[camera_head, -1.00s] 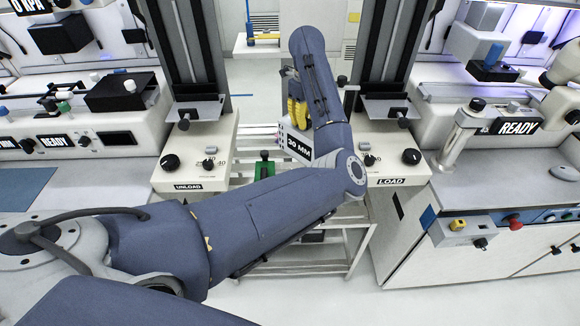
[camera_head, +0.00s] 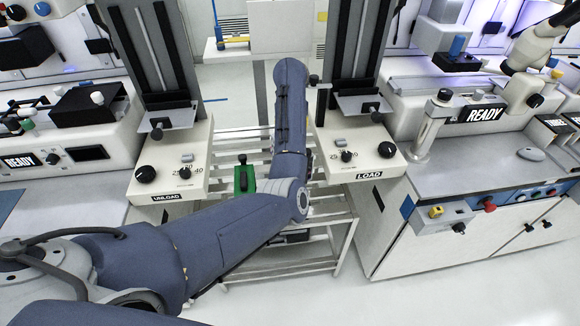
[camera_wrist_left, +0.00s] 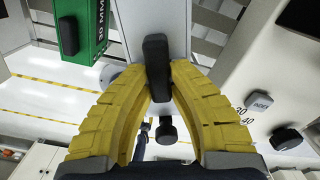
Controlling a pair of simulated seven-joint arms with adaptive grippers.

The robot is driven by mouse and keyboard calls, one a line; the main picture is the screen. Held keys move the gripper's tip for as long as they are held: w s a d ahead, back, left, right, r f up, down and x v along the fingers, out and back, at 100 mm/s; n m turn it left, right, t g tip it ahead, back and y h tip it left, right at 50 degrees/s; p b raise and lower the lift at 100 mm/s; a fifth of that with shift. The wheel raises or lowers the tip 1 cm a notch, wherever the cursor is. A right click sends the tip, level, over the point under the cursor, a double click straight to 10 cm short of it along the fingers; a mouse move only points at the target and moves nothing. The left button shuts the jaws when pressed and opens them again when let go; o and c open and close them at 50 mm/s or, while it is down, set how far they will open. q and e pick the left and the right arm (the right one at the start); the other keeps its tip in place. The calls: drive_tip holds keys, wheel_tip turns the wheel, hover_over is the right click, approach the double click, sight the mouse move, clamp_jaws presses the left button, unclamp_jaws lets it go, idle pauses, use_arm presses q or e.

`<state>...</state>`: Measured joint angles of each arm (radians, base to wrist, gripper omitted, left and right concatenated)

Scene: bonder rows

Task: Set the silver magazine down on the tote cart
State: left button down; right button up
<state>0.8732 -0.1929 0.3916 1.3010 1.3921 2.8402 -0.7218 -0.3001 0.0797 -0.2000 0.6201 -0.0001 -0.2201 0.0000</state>
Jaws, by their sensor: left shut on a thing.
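The silver magazine (camera_wrist_left: 180,18) shows in the left wrist view as a pale body with a black handle (camera_wrist_left: 157,62). My left gripper (camera_wrist_left: 157,78) has its yellow fingers shut around that handle. In the head view my own arm hides the gripper and the silver magazine. The tote cart (camera_head: 332,205) is a white slatted rack between the unload and load stations, partly covered by my arm. I cannot tell whether the magazine touches the cart. My right gripper is in neither current view.
A green magazine (camera_head: 244,180) stands on the cart left of my forearm; it also shows in the left wrist view (camera_wrist_left: 68,28), close beside the silver one. The unload station (camera_head: 172,165) and load station (camera_head: 362,150) flank the cart. Cart slats right of my arm look bare.

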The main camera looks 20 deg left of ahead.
use_arm(q)
drive_tip(key=shift+a+f, duration=0.15)
drive_tip(key=shift+f, duration=0.8)
drive_tip(key=shift+w+f, duration=0.15)
drive_tip(key=shift+f, duration=0.25)
drive_tip(key=shift+s+f, duration=0.2)
drive_tip(key=shift+f, duration=5.1)
drive_tip(key=c, duration=1.7)
unclamp_jaws()
drive_tip(key=shift+f, duration=0.1)
drive_tip(key=o, duration=0.3)
